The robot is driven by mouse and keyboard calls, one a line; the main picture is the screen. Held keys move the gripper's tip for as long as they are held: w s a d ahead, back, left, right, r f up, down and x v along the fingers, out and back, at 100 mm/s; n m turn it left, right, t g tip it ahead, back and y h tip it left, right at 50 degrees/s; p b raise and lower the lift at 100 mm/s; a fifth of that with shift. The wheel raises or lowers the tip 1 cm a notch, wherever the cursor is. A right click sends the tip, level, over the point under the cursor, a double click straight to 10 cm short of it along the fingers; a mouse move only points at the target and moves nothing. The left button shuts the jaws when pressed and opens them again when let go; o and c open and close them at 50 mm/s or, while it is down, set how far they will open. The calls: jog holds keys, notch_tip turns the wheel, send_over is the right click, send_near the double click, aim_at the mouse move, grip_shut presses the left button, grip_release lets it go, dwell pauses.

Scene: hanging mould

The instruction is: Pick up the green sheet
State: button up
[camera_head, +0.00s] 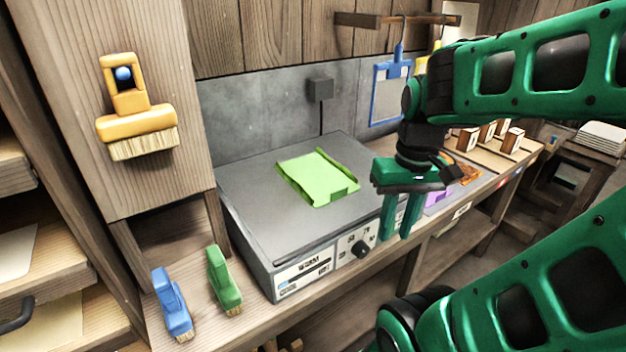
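The green sheet (316,174) lies on the flat grey top of a box-shaped device (262,232) with a dial on its front. Its edges look raised or folded, and all of it shows. My gripper (401,232) is to the right of the sheet, near the front right corner of the device, with its fingers pointing down. The fingers are a little apart with nothing seen between them. The gripper does not touch the sheet.
A yellow brush (136,115) hangs on the wooden panel. A blue frame (391,92) hangs behind my gripper. Small wooden blocks (467,139) stand on the right.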

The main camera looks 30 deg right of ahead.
jog(key=w+d+r+n+y, duration=0.2)
jog(key=w+d+r+n, duration=0.15)
jog(key=w+n, duration=0.7)
jog(key=w+d+r+n+y, duration=0.25)
jog(key=w+r+n, duration=0.4)
jog(key=n, duration=0.65)
jog(key=shift+h, duration=0.25)
jog(key=f, duration=0.2)
jog(key=w+a+f, duration=0.1)
jog(key=f, duration=0.1)
jog(key=a+f, duration=0.1)
jog(key=f, duration=0.1)
jog(key=shift+w, duration=0.4)
jog(key=shift+d+x, duration=0.25)
jog(key=shift+x, duration=1.2)
jog(key=shift+d+x, duration=0.2)
jog(key=shift+x, duration=1.3)
jog(key=shift+f, duration=0.15)
grip_shut()
